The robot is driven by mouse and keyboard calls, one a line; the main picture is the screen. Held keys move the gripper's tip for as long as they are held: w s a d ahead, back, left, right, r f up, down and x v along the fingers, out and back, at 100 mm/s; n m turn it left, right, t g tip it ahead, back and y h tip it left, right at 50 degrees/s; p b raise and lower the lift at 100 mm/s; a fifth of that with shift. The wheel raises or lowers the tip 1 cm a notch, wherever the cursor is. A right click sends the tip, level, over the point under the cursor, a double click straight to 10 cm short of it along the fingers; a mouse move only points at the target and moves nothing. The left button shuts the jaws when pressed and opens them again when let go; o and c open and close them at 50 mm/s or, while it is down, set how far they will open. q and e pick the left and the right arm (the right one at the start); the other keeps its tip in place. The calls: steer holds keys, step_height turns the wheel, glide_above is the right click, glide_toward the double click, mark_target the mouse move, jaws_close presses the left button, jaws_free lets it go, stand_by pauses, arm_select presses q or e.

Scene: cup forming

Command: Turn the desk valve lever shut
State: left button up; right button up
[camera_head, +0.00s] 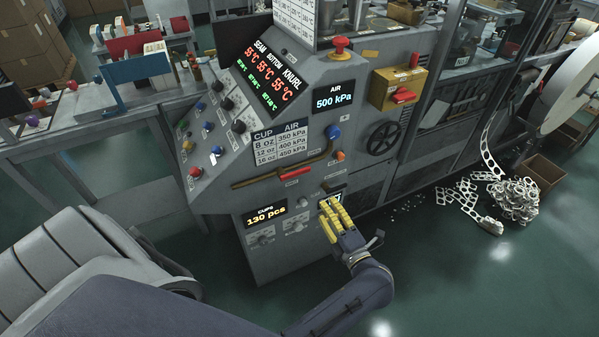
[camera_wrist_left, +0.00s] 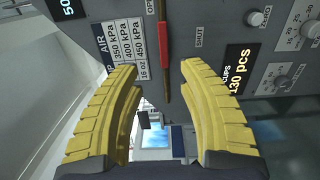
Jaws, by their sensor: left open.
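The red lever (camera_head: 297,172) lies along a brownish pipe (camera_head: 258,181) on the sloping front of the grey machine. In the left wrist view the red lever (camera_wrist_left: 163,40) shows between "OPE" and "SHUT" lettering, the first cut off by the frame edge. My left gripper (camera_head: 330,205) has yellow fingers and is open, below and to the right of the lever in the head view. In the left wrist view my left gripper (camera_wrist_left: 158,68) has nothing between its fingers, and the lever stands beyond the fingertips, apart from them. My right gripper is not in view.
A "130 pcs" display (camera_head: 265,214) sits low on the machine, left of the gripper. A blue knob (camera_head: 333,131) and a black handwheel (camera_head: 382,138) are above. An air pressure chart (camera_head: 280,142) is above the lever. Metal scrap (camera_head: 515,198) lies on the floor at right.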

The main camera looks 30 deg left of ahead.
mark_target(300, 174)
arm_select(q)
steer(key=x, duration=1.7)
steer(key=shift+s+a+f, duration=0.25)
steer(key=shift+a+f, duration=0.1)
steer(key=shift+a, duration=0.05)
steer(key=shift+c, duration=0.4)
jaws_close()
